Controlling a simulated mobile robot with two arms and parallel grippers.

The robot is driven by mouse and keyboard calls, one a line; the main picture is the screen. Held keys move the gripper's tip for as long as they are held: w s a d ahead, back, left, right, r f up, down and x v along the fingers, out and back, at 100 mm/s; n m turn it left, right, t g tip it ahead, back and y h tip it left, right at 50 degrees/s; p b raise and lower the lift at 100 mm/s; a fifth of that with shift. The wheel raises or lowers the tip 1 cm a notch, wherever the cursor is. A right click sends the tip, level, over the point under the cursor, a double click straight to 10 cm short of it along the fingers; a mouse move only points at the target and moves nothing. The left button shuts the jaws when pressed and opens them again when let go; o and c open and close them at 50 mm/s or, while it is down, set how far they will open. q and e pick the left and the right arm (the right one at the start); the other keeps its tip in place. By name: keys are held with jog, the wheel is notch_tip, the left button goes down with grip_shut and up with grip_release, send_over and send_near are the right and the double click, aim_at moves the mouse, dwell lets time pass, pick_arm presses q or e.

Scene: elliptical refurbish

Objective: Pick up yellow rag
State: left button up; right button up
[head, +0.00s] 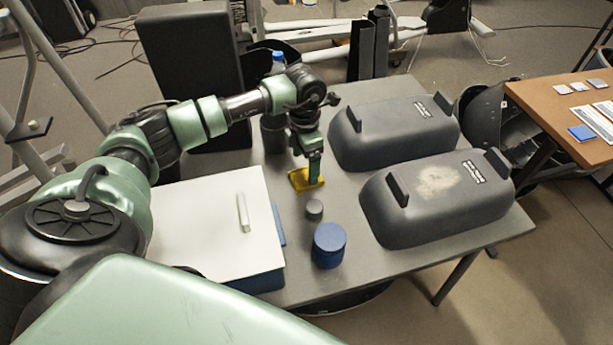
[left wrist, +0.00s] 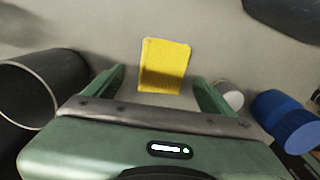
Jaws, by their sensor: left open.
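The yellow rag (head: 302,181) lies on the grey table, between the white-topped box and the dark grey shells. In the head view my left gripper (head: 315,178) points down over its right part and hides some of it. In the left wrist view the rag (left wrist: 165,65) is a yellow square just beyond and between the fingertips. My left gripper (left wrist: 160,85) is open with nothing between its fingers. I cannot tell from these frames whether a finger touches the rag. My right gripper is not in view.
A small grey cylinder (head: 314,209) and a blue jar (head: 329,245) stand in front of the rag. Two dark grey shells (head: 436,200) lie to the right. The white-topped box (head: 210,225) is at the left. A dark cylinder (head: 273,136) stands behind.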

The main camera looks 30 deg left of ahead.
aim_at(305, 176)
pick_arm(q)
jog(key=f, duration=0.1)
jog(key=f+b, duration=0.1)
jog(key=f, duration=0.1)
jog(key=f+b, duration=0.1)
jog(key=shift+s+d+f, duration=0.15)
jog(key=shift+s+f, duration=0.2)
jog(key=shift+r, duration=0.1)
jog(key=c, duration=1.5)
jog(key=shift+o, duration=0.2)
jog(key=shift+r, duration=0.1)
notch_tip(305, 176, up, 20)
jog(key=b, duration=0.1)
